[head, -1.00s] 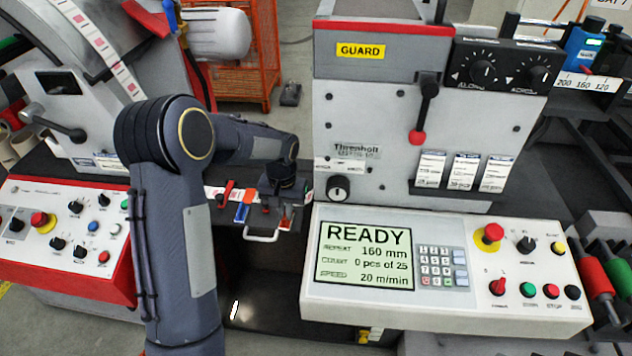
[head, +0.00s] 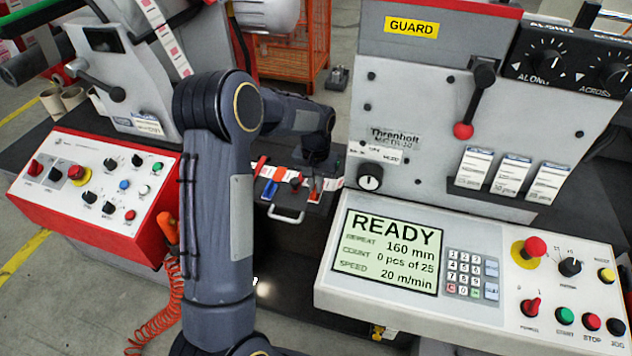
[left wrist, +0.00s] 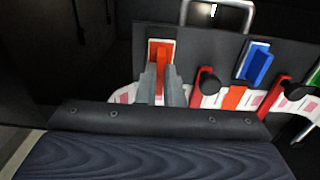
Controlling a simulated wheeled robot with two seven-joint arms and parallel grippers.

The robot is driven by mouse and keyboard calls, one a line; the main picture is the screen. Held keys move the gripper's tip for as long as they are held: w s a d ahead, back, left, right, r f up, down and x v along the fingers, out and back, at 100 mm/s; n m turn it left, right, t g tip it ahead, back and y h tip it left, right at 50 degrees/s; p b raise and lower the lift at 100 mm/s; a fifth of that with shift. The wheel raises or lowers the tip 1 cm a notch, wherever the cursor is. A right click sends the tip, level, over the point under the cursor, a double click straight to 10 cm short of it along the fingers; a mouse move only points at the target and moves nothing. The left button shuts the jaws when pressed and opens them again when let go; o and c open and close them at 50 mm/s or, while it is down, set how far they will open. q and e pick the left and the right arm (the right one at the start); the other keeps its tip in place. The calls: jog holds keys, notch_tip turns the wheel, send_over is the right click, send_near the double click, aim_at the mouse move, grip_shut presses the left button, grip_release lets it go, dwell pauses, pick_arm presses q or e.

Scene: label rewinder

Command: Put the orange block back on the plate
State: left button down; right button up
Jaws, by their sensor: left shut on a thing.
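The orange block (left wrist: 161,50) is at the left end of the dark plate (left wrist: 208,50) in the left wrist view, with a pale border showing around it. My left gripper (left wrist: 161,88) is shut on its upright part. The block appears to be at the plate's surface; I cannot tell whether it is fully seated. In the head view the block (head: 314,196) shows small below my left gripper (head: 315,165), whose fingers are mostly hidden. My right gripper is not in view.
A blue block (left wrist: 257,64) sits on the plate, with red clamps (left wrist: 202,98) and black knobs beside it. A printed web runs across the plate. A metal handle (head: 287,215) is at its front. The control panel (head: 460,270) stands close on the right.

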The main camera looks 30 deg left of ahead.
pick_arm(q)
jog(key=shift+f, duration=0.35)
dwell(0.3)
jog(key=shift+f+b, duration=0.75)
jog(key=shift+f+b, duration=0.35)
jog(key=shift+f, duration=0.15)
jog(key=c, duration=1.5)
grip_release()
